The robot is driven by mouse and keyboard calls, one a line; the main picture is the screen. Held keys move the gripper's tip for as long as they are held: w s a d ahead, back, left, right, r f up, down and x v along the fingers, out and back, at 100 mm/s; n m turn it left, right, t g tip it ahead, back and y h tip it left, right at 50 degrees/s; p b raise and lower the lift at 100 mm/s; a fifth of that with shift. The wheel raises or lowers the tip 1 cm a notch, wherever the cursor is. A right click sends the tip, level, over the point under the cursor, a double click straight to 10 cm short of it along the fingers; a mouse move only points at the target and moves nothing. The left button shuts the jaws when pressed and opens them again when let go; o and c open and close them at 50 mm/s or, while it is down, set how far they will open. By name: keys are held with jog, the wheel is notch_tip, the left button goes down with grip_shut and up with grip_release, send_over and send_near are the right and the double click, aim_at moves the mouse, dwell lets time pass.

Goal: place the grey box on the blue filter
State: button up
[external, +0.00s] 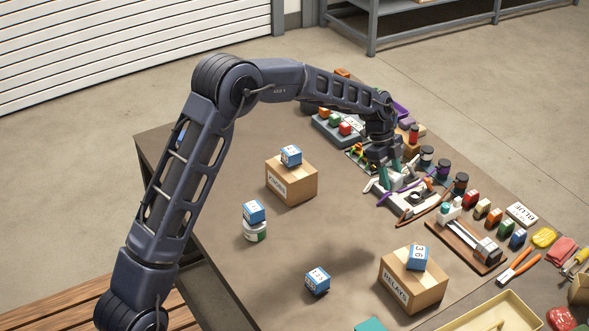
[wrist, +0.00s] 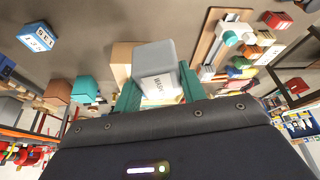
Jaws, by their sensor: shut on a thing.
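My gripper (external: 388,176) points down over the crowded right side of the table, its teal fingers close together. In the wrist view it (wrist: 160,92) is shut on a grey box (wrist: 153,54) with a white printed label, and the box sits between the two fingers. In the external view I cannot make out the box clearly. Several blue-and-white labelled cubes show: one on the table (external: 317,281), one on a white-and-green tub (external: 253,211), and one on each carton (external: 290,155) (external: 417,256). I cannot tell which blue thing is the filter. One blue cube also shows in the wrist view (wrist: 37,38).
The KNOBS carton (external: 291,184) and the RELAYS carton (external: 412,288) stand on the table (external: 215,250). The table's middle is largely clear.

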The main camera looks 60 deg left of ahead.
jog(key=s+a+r+n+t, duration=0.1)
jog(key=s+a+r+n, duration=0.15)
jog(key=a, duration=0.95)
jog(key=s+a+r+n+t+y, duration=0.1)
jog(key=s+a+n, duration=0.2)
jog(key=a, duration=1)
jog(key=s+a+r+n, duration=0.1)
jog(key=s+a+n, duration=0.15)
jog(key=a, duration=0.95)
jog(key=s+a+r+n+t+y, duration=0.1)
jog(key=s+a+r+n+y, duration=0.2)
jog(key=s+a, duration=1.1)
jog(key=s+a+r+n, duration=0.2)
jog(key=s+a+n, duration=0.2)
jog(key=s+a, duration=1)
jog(key=shift+t, duration=0.3)
jog(key=f, duration=0.6)
jog(key=w+a+f, duration=0.1)
jog(key=f, duration=0.6)
jog(key=w+a+f, duration=0.1)
jog(key=f, duration=0.5)
jog(key=shift+a+f, duration=0.1)
jog(key=shift+f, duration=0.05)
jog(key=shift+f, duration=0.1)
jog(key=o, duration=1)
jog(key=shift+o, duration=0.2)
